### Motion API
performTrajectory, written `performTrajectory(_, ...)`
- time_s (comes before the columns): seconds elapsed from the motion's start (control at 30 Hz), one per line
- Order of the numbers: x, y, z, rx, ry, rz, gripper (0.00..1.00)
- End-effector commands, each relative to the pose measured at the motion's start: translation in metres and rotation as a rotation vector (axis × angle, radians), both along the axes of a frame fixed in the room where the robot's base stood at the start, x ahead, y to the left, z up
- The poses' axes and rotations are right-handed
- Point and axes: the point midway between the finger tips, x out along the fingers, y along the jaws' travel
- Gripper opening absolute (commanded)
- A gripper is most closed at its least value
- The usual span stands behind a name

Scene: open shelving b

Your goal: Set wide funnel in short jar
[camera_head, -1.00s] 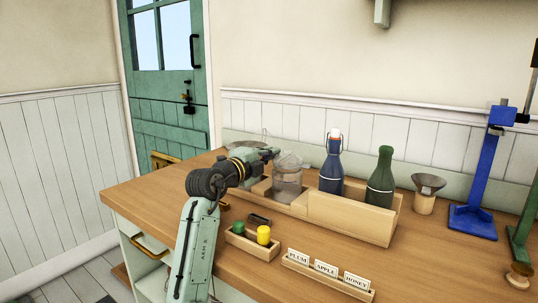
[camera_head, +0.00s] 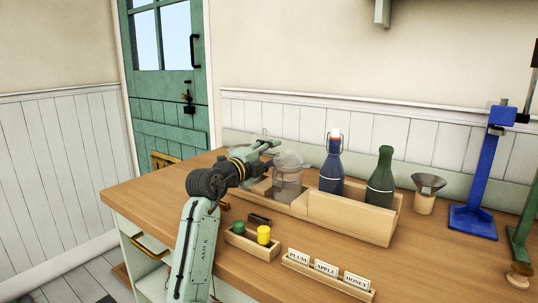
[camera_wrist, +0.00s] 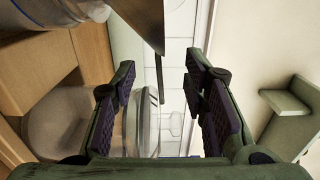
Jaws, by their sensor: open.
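The wide metal funnel (camera_wrist: 140,18) is at the top of the wrist view, its rim just beyond my fingertips. It shows partly behind my gripper in the head view (camera_head: 240,146). A clear glass jar (camera_wrist: 42,18) is at its narrow side; I cannot tell how fully the funnel is seated in it. My gripper (camera_wrist: 163,105) is open and empty, close beside the funnel. In the head view my gripper (camera_head: 270,152) is over the left end of the wooden rack. Another clear jar (camera_head: 288,178) stands in the rack just right of it.
The wooden rack (camera_head: 350,220) also holds a blue bottle (camera_head: 331,172) and a green bottle (camera_head: 380,182). A smaller funnel (camera_head: 428,184) sits in a wooden holder to the right.

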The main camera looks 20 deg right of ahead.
Motion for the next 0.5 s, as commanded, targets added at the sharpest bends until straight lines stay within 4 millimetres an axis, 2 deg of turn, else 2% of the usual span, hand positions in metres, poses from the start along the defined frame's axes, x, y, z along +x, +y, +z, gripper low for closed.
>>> performTrajectory(0.3, -0.001, -0.001, -0.005, 0.001, 0.006, -0.003, 0.42)
performTrajectory(0.5, -0.014, 0.018, -0.003, -0.001, 0.003, 0.000, 0.42)
